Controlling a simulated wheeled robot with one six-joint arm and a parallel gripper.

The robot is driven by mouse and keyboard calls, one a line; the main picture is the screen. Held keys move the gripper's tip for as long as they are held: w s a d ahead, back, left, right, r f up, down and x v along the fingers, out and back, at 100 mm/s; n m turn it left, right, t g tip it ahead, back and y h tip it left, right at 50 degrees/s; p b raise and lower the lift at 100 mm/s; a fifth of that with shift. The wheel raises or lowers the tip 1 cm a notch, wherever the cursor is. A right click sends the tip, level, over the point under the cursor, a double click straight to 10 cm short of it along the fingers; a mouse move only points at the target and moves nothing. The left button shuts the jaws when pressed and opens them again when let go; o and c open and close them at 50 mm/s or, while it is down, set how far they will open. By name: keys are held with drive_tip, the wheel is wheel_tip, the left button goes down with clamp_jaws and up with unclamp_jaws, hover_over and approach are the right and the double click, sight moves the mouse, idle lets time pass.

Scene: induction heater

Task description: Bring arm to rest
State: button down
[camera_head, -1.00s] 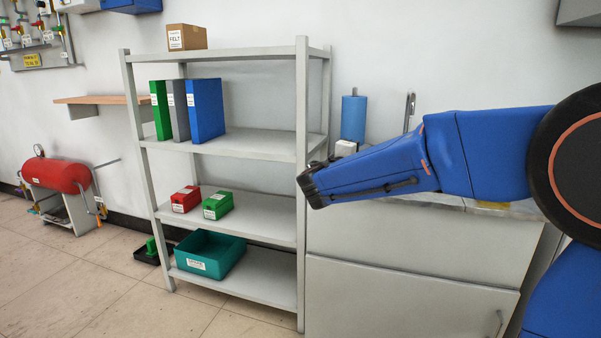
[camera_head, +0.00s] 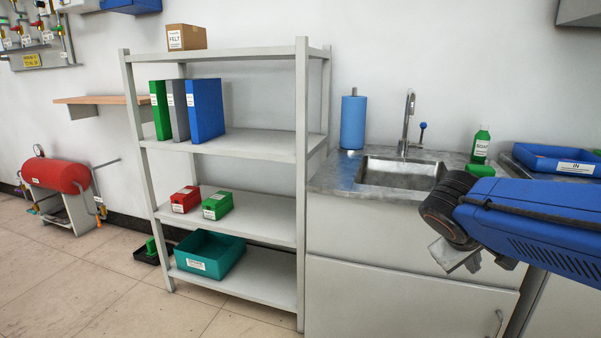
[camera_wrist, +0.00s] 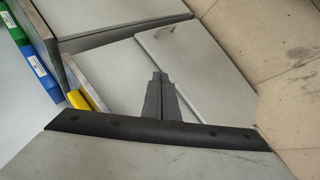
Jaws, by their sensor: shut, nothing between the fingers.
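My gripper shows in the wrist view (camera_wrist: 158,78), its two dark grey fingers pressed together with nothing between them. Behind the fingers are pale cabinet doors (camera_wrist: 200,75) and the tiled floor. In the head view my blue arm comes in from the right edge, with its dark wrist joint in front of the sink counter. A grey metal part hangs below that wrist; the fingertips are hard to make out there.
The sink (camera_head: 400,173), blue paper roll (camera_head: 353,121), green soap bottle (camera_head: 480,145) and blue IN tray (camera_head: 560,160) are on the counter. The grey shelf (camera_head: 240,145) stands left.

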drive_tip(key=s+a+f+m+y, duration=0.1)
drive_tip(key=s+a+f+y, duration=0.2)
drive_tip(key=s, duration=0.4)
drive_tip(key=s+a+f+m+y, duration=0.2)
drive_tip(key=s+a+f+y, duration=0.1)
drive_tip(key=s, duration=0.4)
drive_tip(key=shift+s+a+f+y, duration=0.15)
drive_tip(key=shift+a+f+y, duration=0.15)
drive_tip(key=shift+a+f, duration=0.65)
drive_tip(key=shift+r, duration=0.1)
